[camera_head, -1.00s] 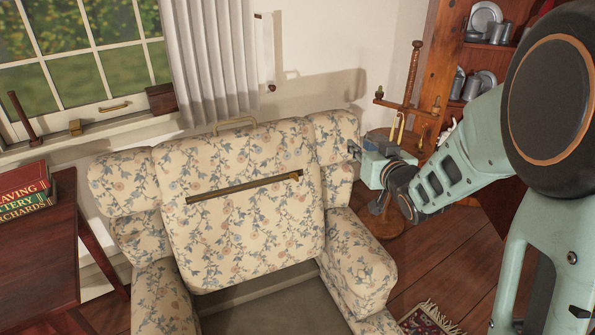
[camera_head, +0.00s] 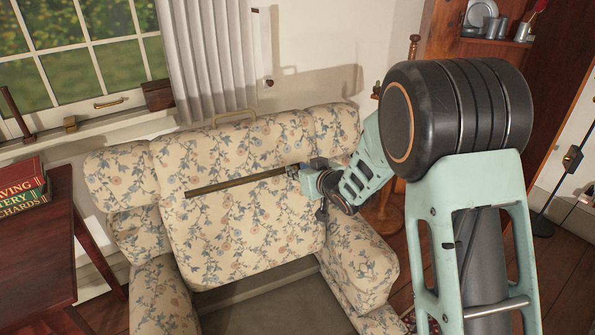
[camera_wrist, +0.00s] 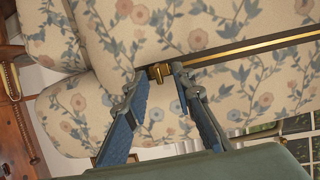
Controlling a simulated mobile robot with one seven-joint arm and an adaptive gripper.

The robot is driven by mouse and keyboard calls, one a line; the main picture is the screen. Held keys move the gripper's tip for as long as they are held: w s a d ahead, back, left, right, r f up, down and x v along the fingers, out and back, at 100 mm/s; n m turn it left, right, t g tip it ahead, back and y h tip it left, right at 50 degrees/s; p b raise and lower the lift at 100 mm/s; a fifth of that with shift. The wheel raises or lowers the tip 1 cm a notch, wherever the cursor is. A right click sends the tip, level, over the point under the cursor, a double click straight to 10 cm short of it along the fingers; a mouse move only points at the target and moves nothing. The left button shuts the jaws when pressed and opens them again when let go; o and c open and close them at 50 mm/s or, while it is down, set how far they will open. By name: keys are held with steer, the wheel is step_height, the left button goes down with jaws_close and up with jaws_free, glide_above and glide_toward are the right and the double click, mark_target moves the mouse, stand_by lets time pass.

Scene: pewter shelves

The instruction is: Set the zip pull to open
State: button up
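The zip (camera_head: 240,183) is a dark strip with a brass edge across the floral backrest of the armchair. It also runs right from the pull in the wrist view (camera_wrist: 250,48). The brass zip pull (camera_wrist: 158,73) sits at the zip's right end as the head view has it. In the head view my gripper hides it. My gripper (camera_head: 294,171) is at that end of the zip, against or just in front of the fabric. In the wrist view its two blue fingers (camera_wrist: 158,76) are apart, one on each side of the pull; I cannot tell whether they touch it.
The armchair's right armrest (camera_head: 360,265) lies below my arm. A wooden table (camera_head: 40,235) with stacked books (camera_head: 22,185) stands at the left. A window sill (camera_head: 80,135) and curtain (camera_head: 210,60) are behind the chair. The space before the backrest is clear.

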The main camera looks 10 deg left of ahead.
steer(key=shift+w+a+f, duration=0.2)
steer(key=shift+w+a, duration=0.05)
steer(key=shift+w, duration=0.05)
steer(key=shift+c, duration=0.2)
jaws_close()
steer(key=shift+s+a, duration=0.1)
